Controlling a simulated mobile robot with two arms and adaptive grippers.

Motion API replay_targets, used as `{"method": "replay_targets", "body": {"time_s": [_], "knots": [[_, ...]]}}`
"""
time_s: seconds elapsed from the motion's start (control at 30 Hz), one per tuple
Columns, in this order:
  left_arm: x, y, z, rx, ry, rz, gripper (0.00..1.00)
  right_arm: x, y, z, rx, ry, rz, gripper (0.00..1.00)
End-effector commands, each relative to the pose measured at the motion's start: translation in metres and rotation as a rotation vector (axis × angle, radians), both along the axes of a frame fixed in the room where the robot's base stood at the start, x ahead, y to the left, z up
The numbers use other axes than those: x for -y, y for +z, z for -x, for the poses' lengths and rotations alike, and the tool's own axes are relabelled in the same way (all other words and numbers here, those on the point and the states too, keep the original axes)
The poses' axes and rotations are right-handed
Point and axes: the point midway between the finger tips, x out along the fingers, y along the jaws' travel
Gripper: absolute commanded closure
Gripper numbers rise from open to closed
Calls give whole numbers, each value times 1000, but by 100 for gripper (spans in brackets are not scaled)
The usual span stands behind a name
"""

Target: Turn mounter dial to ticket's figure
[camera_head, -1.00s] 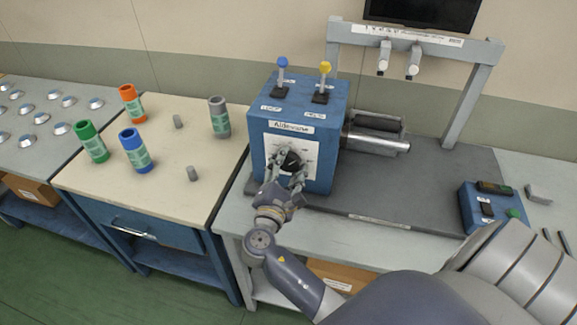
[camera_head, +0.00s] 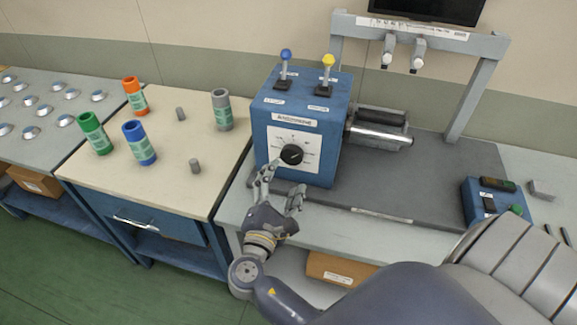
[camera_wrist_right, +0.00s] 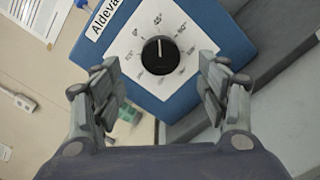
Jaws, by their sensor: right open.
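The mounter dial is a round black knob (camera_head: 291,154) on a white scale plate (camera_head: 308,142) on the front of a blue box (camera_head: 262,135). In the right wrist view the knob (camera_wrist_right: 160,55) lies ahead between the fingers, with its pale pointer line toward the top of the picture. No ticket can be made out for certain. My left gripper is out of view.
A blue lever (camera_head: 284,68) and a yellow lever (camera_head: 326,75) stand on the box. A metal roller (camera_head: 380,137) sticks out to its right. A small blue control box (camera_head: 492,202) stands farther right. Several coloured tubes, including a blue one (camera_head: 138,142), stand on the left table.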

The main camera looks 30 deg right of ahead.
Motion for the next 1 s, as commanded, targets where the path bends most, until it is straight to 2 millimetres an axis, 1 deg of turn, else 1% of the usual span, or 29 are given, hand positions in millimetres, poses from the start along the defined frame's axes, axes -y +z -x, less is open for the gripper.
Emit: {"method": "replay_targets", "body": {"time_s": [0.03,0.1,0.2,0.3,0.83,1.0], "knots": [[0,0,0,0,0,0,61,-7,-1,7,-2,-1,-3,32],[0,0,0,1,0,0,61,-16,-1,14,-2,-1,-1,32],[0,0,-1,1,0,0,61,-24,0,21,0,-1,-1,32],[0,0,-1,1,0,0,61,-28,0,25,0,-2,-1,32],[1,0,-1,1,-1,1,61,-29,0,26,1,-1,1,32],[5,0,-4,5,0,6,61,-29,0,26,0,-1,0,32]]}}
